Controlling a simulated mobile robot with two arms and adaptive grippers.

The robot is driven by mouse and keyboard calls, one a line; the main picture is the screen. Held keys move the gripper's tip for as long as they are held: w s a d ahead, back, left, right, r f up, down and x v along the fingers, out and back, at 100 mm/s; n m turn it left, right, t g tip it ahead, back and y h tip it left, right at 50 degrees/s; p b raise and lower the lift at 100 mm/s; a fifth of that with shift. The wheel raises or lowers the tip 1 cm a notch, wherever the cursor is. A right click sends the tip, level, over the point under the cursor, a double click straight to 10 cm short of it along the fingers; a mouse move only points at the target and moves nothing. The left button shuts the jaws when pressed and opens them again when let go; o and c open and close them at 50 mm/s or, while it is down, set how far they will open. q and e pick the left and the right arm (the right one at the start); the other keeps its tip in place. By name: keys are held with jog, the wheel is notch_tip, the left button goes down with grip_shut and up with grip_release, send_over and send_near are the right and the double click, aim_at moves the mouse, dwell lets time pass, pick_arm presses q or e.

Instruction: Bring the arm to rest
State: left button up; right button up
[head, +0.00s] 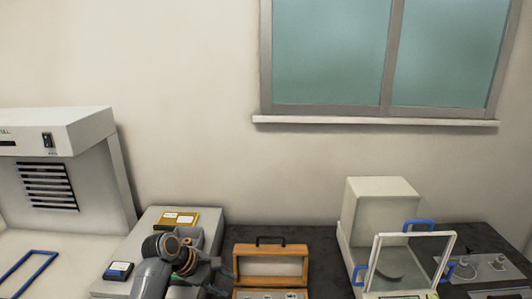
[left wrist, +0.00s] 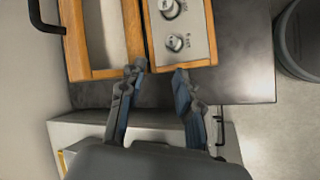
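My left arm comes in low in the head view, and its gripper (head: 218,277) is over the front part of the counter, just left of the open wooden case. In the left wrist view the two fingers of the left gripper (left wrist: 161,72) stand apart with nothing between them. The fingertips point at the near edge of the wooden case (left wrist: 108,73); whether they touch it I cannot tell. My right gripper is in neither view.
The wooden case (head: 271,249) has its lid up and holds metal pieces. A balance with a glass shield (head: 412,257) stands to its right. A grey cabinet (head: 150,222) with small boxes is at left, beside a white hood (head: 75,130). Dark counter (head: 318,240) shows between case and balance.

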pick_arm(q)
jog(key=s+f+m, duration=0.1)
jog(key=s+f, duration=0.1)
jog(key=s, duration=0.1)
jog(key=s+a+f+m+y, duration=0.1)
jog(key=s+f, duration=0.1)
jog(key=s+a+f+m, duration=0.1)
jog(key=s+f, duration=0.2)
jog(key=shift+s+y, duration=0.35)
jog(key=shift+y, duration=0.05)
jog(key=s+a+m+y, duration=0.25)
jog(key=s+m, duration=0.25)
jog(key=s, duration=0.9)
jog(key=s+a+m+y, duration=0.25)
jog(key=s+m, duration=0.35)
jog(key=s, duration=0.8)
notch_tip(320, 180, down, 29)
jog(key=s+g+b, duration=0.1)
jog(key=s+b, duration=0.1)
jog(key=b, duration=0.1)
jog(key=s+a+f+b, duration=0.1)
jog(key=s+f, duration=0.7)
jog(key=f, duration=0.1)
jog(key=s+a+f+g, duration=0.1)
jog(key=s+a+f, duration=0.1)
jog(key=s+f, duration=0.6)
jog(key=shift+s+a+f+g+b, duration=0.2)
jog(key=shift+a+f+g+b, duration=0.15)
jog(key=shift+f, duration=0.45)
